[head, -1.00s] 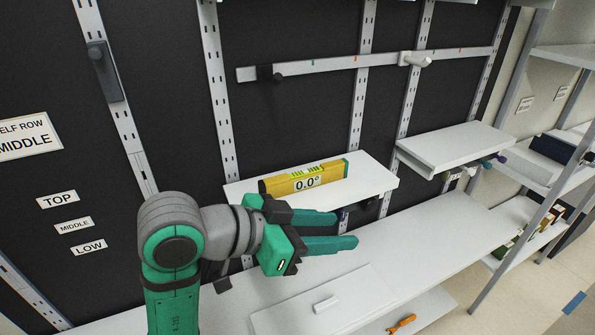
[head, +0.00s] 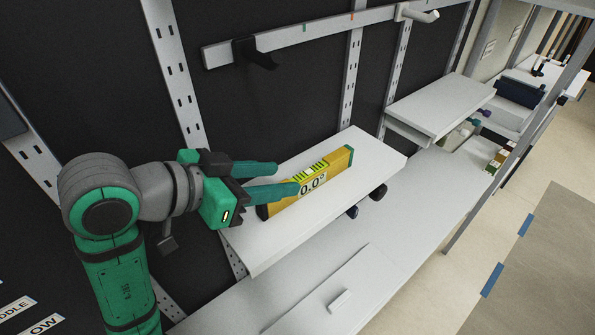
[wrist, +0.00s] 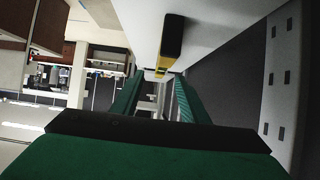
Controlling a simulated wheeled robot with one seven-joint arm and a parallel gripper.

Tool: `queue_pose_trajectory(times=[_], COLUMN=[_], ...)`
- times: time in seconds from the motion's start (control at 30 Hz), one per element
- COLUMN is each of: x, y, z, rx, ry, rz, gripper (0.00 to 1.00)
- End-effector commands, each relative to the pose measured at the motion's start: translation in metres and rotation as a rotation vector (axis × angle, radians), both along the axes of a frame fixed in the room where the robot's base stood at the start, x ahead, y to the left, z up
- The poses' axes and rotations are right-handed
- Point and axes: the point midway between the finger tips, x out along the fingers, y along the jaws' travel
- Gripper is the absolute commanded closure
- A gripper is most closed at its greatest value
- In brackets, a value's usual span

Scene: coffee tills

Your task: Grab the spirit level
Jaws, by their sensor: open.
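The yellow spirit level (head: 325,179), with a green vial window and a "0.0°" display, stands on the small white wall shelf (head: 365,158). The fingers hide part of that end. In the wrist view the black end of the level (wrist: 172,38) shows beyond and above the gap between the fingers (wrist: 153,98). Nothing is held between the fingers.
A longer white shelf (head: 400,215) runs below, with a white panel and small block (head: 340,300) on it. Dark round objects (head: 377,192) sit under the small shelf's edge. Another shelf (head: 440,105) is at the right. A rail with hooks (head: 330,30) crosses the dark wall above.

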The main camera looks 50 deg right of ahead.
Motion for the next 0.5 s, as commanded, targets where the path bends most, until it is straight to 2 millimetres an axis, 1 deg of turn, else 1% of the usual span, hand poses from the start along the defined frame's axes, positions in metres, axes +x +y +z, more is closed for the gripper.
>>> queue_pose_trajectory(times=[0.03,0.2,0.3,0.5], x=[-0.002,-0.004,-0.005,-0.004], y=[-0.007,-0.030,-0.038,-0.048], z=[-0.004,-0.016,-0.021,-0.027], rx=[0.001,0.001,0.000,0.001], ry=[0.002,0.002,0.001,0.002], rz=[-0.006,-0.006,-0.004,-0.004], gripper=[0.59,0.59,0.59,0.59])
